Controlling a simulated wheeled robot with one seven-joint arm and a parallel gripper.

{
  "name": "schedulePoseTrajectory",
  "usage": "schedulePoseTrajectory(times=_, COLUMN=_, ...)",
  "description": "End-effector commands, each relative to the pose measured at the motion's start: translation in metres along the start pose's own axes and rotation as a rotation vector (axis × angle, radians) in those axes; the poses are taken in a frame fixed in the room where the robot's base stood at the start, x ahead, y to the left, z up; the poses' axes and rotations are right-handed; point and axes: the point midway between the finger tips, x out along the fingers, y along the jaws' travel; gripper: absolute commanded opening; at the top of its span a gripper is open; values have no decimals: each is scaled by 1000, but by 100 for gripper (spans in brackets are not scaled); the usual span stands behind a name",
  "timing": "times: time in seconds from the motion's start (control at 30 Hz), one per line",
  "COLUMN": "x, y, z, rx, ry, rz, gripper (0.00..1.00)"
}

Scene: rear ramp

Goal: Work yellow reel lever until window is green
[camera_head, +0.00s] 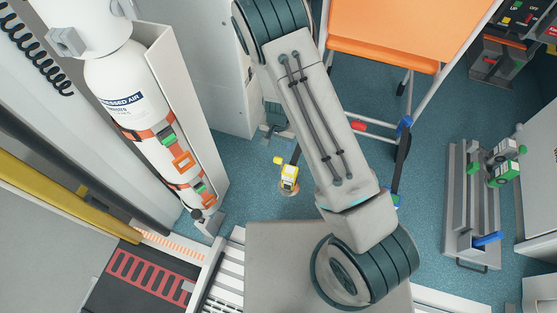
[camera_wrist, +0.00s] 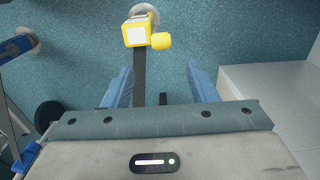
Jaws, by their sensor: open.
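The yellow reel (camera_head: 287,172) stands low over the blue floor, left of my arm in the head view. In the wrist view the yellow reel (camera_wrist: 128,34) is at the top, with a pale, whitish square window (camera_wrist: 137,36) facing me; I see no green on it. A rounded yellow lever (camera_wrist: 161,41) sticks out at its right side. A dark strap (camera_wrist: 139,75) runs from the reel down between my fingers and behind my palm. My gripper (camera_wrist: 160,72) is open, its two blue fingers apart, with the reel beyond the tips. The lever is not between the fingers.
A white compressed-air cylinder (camera_head: 125,95) is strapped in a rack at left. An orange seat (camera_head: 405,30) with a tubular frame is at upper right. A rail with green devices (camera_head: 470,210) stands at right. In the wrist view a white block (camera_wrist: 270,95) is right of my fingers.

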Motion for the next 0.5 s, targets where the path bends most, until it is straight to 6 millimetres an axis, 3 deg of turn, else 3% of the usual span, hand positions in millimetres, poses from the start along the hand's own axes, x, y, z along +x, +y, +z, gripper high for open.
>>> schedulePoseTrajectory(times=0.03, x=16, y=0, z=1, rx=0, ry=-3, rz=1, gripper=53)
schedulePoseTrajectory(times=0.2, x=54, y=0, z=2, rx=-2, ry=-4, rz=2, gripper=53)
schedulePoseTrajectory(times=0.5, x=104, y=-1, z=1, rx=-3, ry=-4, rz=-1, gripper=53)
